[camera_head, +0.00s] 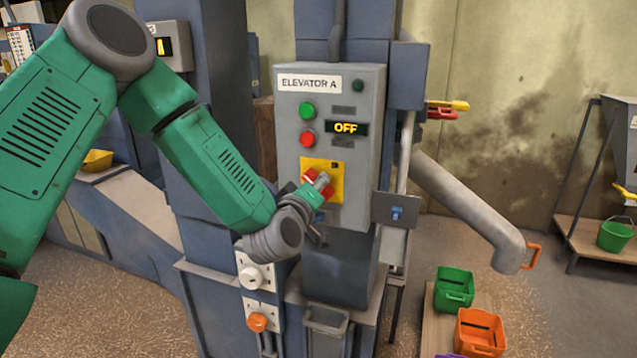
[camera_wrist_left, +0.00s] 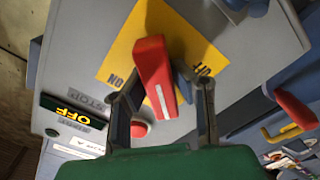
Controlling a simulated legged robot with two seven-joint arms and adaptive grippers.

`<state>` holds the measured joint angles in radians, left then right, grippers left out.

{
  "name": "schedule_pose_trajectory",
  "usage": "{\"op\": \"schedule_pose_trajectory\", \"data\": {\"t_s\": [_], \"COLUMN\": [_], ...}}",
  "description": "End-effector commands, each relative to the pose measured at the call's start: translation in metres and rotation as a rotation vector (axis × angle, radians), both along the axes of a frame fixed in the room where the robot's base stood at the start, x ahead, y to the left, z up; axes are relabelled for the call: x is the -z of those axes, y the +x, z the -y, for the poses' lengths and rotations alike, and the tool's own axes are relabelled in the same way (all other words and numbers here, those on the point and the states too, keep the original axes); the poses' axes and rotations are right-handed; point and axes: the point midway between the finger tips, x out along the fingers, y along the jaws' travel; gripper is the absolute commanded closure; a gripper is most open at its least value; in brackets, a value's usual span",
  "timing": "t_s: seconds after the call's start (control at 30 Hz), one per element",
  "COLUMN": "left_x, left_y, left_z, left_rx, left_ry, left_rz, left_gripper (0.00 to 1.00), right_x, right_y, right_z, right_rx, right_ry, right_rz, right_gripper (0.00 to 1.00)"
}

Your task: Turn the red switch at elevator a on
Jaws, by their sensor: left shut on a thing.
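The red switch (camera_head: 309,178) sits on a yellow plate (camera_head: 336,185) low on the grey Elevator A panel (camera_head: 368,150). In the left wrist view the red handle (camera_wrist_left: 153,70) with a white stripe stands between the ON and OFF marks of the plate. The panel's display (camera_head: 346,128) reads OFF. My left gripper (camera_head: 314,190) is at the switch, its two fingers on either side of the red handle and shut on it. It partly hides the switch in the head view. My right gripper is not in view.
A green button (camera_head: 307,110) and a red button (camera_head: 307,139) sit above the switch. A small grey box (camera_head: 396,210) juts out at the panel's lower right. A slanted pipe (camera_head: 465,205) runs right, above green (camera_head: 454,288) and orange (camera_head: 480,332) buckets.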

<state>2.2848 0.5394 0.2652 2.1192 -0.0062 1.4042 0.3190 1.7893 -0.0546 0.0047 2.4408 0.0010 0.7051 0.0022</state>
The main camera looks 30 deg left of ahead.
Motion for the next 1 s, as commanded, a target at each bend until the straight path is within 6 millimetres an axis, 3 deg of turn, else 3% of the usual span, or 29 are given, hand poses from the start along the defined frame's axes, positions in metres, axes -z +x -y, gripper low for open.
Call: {"op": "schedule_pose_trajectory", "data": {"t_s": [0.6,1.0], "left_x": [0.0085,0.0088], "left_y": [-0.003,-0.0033], "left_z": [0.0007,0.0], "left_rx": [0.008,0.007], "left_ry": [0.559,0.793], "left_rz": [-0.156,-0.213], "left_gripper": [1.0,1.0], "right_x": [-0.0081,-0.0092], "right_y": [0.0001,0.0], "right_z": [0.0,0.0], "right_rx": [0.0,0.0], "right_ry": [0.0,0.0], "right_rz": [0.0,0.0], "right_gripper": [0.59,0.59]}}
